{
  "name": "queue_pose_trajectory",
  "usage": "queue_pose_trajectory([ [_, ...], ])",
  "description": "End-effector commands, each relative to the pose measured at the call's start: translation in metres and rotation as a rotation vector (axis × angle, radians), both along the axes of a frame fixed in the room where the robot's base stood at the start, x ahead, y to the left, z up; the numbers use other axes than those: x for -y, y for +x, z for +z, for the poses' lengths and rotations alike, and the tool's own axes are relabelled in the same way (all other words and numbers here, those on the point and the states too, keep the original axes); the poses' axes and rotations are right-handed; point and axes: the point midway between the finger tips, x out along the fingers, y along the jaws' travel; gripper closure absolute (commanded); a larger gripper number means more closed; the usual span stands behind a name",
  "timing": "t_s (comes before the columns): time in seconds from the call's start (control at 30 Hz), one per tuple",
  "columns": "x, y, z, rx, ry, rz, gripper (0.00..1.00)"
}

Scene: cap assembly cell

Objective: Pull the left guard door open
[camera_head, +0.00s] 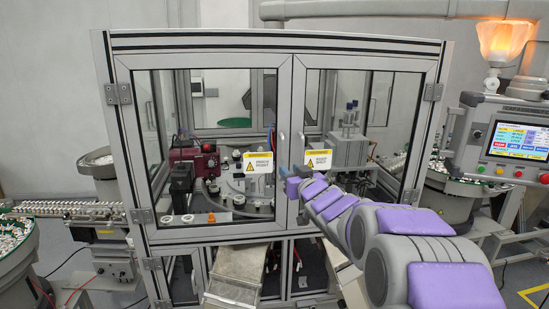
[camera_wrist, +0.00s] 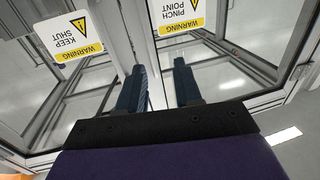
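The left guard door (camera_head: 131,130) is a grey-framed clear panel with hinges at its left edge and a "pinch point" warning label (camera_head: 258,162). It looks closed against the right guard door (camera_head: 408,130), which bears a "keep shut" label (camera_head: 317,159). A small handle (camera_head: 281,137) shows on the left door's inner stile. My gripper (camera_head: 295,171) is in front of the centre seam, below the handles. In the wrist view, upside down, its two dark blue fingers (camera_wrist: 158,65) are apart with nothing held between them. Whether they touch the door is unclear.
A touch-screen control panel (camera_head: 517,138) stands at the right. Parts bowls (camera_head: 447,185) flank the cell. A metal chute (camera_head: 236,272) sticks out below the left door. The space before the left door's glass looks clear above the chute.

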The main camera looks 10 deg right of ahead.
Motion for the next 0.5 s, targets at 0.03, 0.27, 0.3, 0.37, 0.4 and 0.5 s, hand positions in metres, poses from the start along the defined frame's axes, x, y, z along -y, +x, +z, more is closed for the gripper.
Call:
queue_pose_trajectory([
  [0.03, 0.002, 0.008, 0.001, 0.002, 0.001, -0.002, 0.66],
  [0.27, -0.012, 0.04, 0.003, 0.005, -0.002, 0.0, 0.66],
  [0.3, -0.016, 0.046, 0.003, 0.007, -0.004, 0.0, 0.66],
  [0.37, -0.022, 0.054, 0.002, 0.004, -0.007, 0.001, 0.66],
  [0.4, -0.026, 0.059, 0.001, 0.001, -0.009, 0.001, 0.66],
  [0.5, -0.032, 0.073, 0.003, 0.003, -0.011, 0.0, 0.66],
])
